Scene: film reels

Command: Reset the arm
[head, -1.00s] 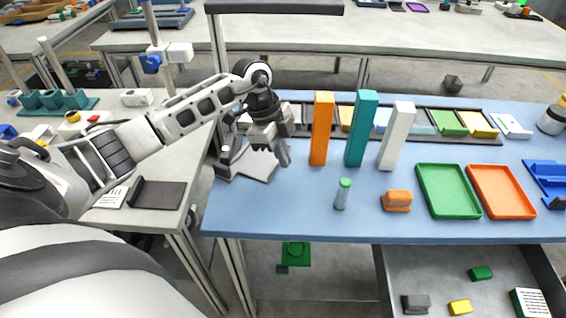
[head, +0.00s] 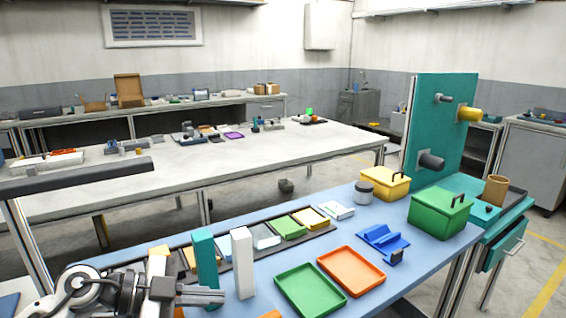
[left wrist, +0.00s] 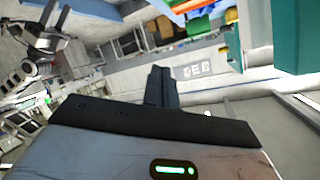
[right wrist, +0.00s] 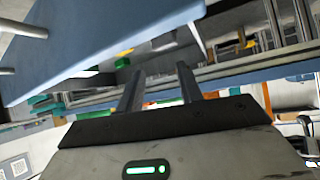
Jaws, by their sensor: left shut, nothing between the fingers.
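My left gripper (head: 210,297) is at the lower left of the head view, in front of the white and teal blocks. Its fingers are together and empty. In the left wrist view its closed fingers (left wrist: 162,86) point away from the camera with nothing between them. My right gripper (right wrist: 158,85) shows only in the right wrist view. Its two fingers are apart and nothing is between them. It is near a blue tabletop (right wrist: 110,40), whose edge runs across the upper left of that view.
On the blue table stand a teal block (head: 205,258) and a white block (head: 242,262). A green tray (head: 309,290), an orange tray (head: 351,270), a blue holder (head: 381,239) and green box (head: 438,215) lie further right. A teal panel (head: 435,125) rises at the right.

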